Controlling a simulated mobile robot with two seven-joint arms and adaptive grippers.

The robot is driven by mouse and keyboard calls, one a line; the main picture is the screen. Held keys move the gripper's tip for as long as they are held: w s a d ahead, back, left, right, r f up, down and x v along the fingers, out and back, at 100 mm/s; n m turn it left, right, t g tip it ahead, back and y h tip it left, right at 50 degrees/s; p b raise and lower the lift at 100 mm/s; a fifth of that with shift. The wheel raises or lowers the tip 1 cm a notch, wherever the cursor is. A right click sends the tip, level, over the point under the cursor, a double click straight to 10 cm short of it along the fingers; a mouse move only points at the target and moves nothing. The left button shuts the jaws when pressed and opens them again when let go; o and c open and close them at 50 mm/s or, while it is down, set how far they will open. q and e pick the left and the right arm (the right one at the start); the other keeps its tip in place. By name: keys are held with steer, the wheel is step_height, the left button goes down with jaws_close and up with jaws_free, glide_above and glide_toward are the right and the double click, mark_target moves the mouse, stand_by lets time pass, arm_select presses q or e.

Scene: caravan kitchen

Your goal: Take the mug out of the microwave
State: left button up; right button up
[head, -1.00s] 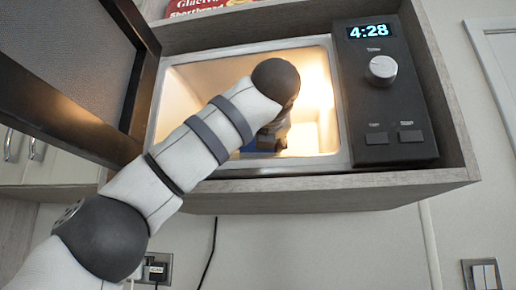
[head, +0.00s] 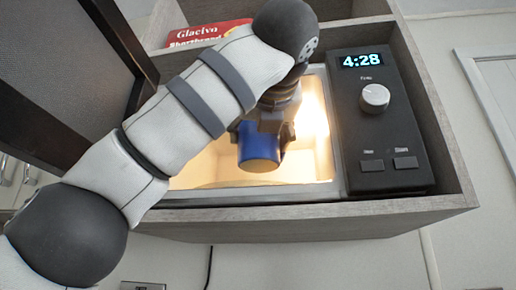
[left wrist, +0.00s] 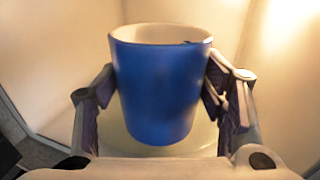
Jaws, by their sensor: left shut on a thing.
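The blue mug (head: 259,150) shows in the lit microwave opening in the head view, below my left gripper (head: 262,128). In the left wrist view the mug (left wrist: 160,85) stands upright with its pale inside showing at the rim. My left gripper (left wrist: 160,105) is shut on it, one finger on each side. The microwave (head: 345,150) has its door (head: 60,70) swung open to the left. My left arm crosses in front of the opening and hides its upper left part. My right gripper is not in view.
The microwave sits in a wooden cabinet box (head: 300,215). A red shortbread box (head: 205,33) lies behind its top. The control panel (head: 380,120) with dial and clock is on the right. The pale turntable (left wrist: 115,150) shows under the mug.

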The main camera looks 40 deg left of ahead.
arm_select(q)
steer(key=v, duration=0.7)
stand_by(2.5)
